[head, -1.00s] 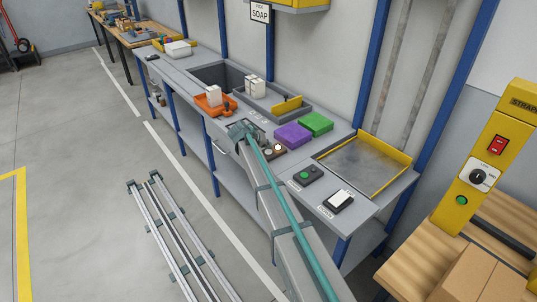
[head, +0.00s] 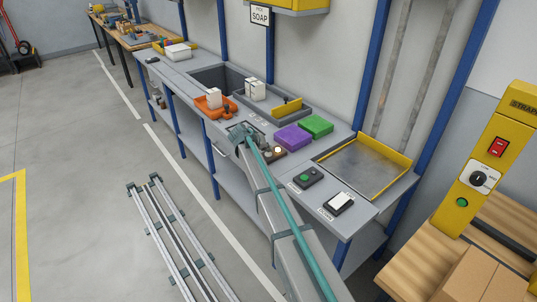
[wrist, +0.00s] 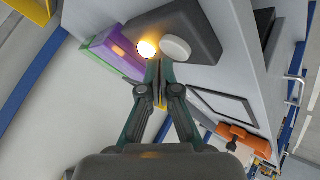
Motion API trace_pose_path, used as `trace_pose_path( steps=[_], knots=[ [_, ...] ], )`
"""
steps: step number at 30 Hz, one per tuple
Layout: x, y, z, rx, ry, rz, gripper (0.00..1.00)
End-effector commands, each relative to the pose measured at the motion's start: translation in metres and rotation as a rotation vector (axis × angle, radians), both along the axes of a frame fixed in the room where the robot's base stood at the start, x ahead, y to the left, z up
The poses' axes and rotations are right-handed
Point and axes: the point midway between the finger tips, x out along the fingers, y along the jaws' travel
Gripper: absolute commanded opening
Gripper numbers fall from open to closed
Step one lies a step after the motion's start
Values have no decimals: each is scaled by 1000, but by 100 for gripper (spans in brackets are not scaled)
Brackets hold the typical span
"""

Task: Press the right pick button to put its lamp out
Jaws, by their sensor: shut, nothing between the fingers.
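A dark button box (wrist: 180,30) carries two round buttons, and it stands on the grey bench (head: 340,218) in the head view. In the wrist view, the left button (wrist: 146,48) glows warm yellow and the other button (wrist: 175,49) is pale and unlit. In the head view, the glowing button (head: 277,150) is on the right, toward the purple box. My gripper (wrist: 158,72) is shut and empty. Its tips appear just below the gap between the buttons, nearer the glowing one; I cannot tell whether they touch. My arm partly covers the box in the head view.
A purple box (head: 293,136) and a green box (head: 316,125) lie behind the button box. An orange tray (head: 214,106) stands to the left. Two other button boxes, one with a green button (head: 308,178) and one white-topped (head: 338,203), sit near the front right.

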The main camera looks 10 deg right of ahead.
Motion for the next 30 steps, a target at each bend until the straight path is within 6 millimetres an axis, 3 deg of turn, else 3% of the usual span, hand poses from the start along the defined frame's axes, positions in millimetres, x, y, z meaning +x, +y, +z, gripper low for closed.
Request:
trace_pose_path(
  steps=[30],
  knots=[
    [0,0,-9,0,0,0,0]
  ],
)
